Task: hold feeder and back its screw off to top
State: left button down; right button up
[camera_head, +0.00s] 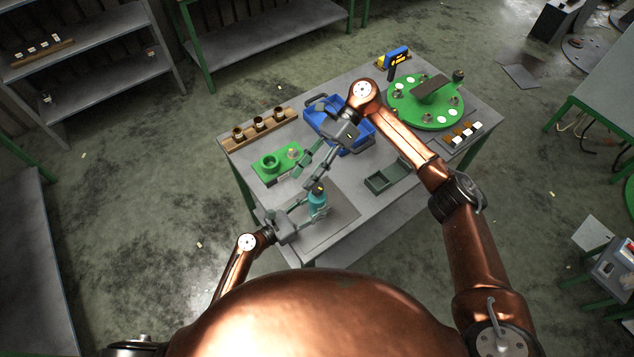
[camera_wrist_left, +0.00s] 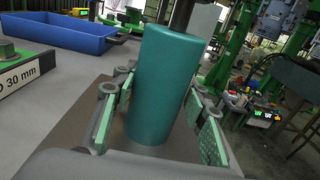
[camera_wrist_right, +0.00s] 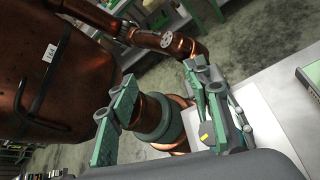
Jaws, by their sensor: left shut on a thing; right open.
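The feeder (camera_head: 317,205) is a teal cylinder with a dark screw at its top, and it stands upright near the table's front edge. In the left wrist view the feeder (camera_wrist_left: 160,85) fills the middle, with the dark screw shaft (camera_wrist_left: 181,16) rising out of frame. My left gripper (camera_head: 305,210) is shut on the feeder's body, with a green pad on either side. My right gripper (camera_head: 304,178) is open and empty, just above and beside the screw's top. The right wrist view shows its spread fingers (camera_wrist_right: 170,100), with nothing between them. The screw's thread is too small to make out.
A green fixture (camera_head: 277,166), a blue bin (camera_head: 325,112) and a wooden rack of brown cups (camera_head: 258,128) stand behind. A grey-green tray (camera_head: 385,178) lies to the right. A green turntable (camera_head: 413,111) is at the far right. A dark mat (camera_head: 340,222) lies around the feeder.

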aim_at(317, 186)
jog(key=w+d+r+m+t+h, duration=0.2)
jog(key=w+d+m+t+h, duration=0.1)
jog(key=m+t+h, duration=0.7)
jog(key=shift+m+g+y, duration=0.5)
jog(key=shift+y, duration=0.2)
jog(key=f, duration=1.1)
jog(key=shift+s+f, duration=0.25)
jog(key=shift+f, duration=0.05)
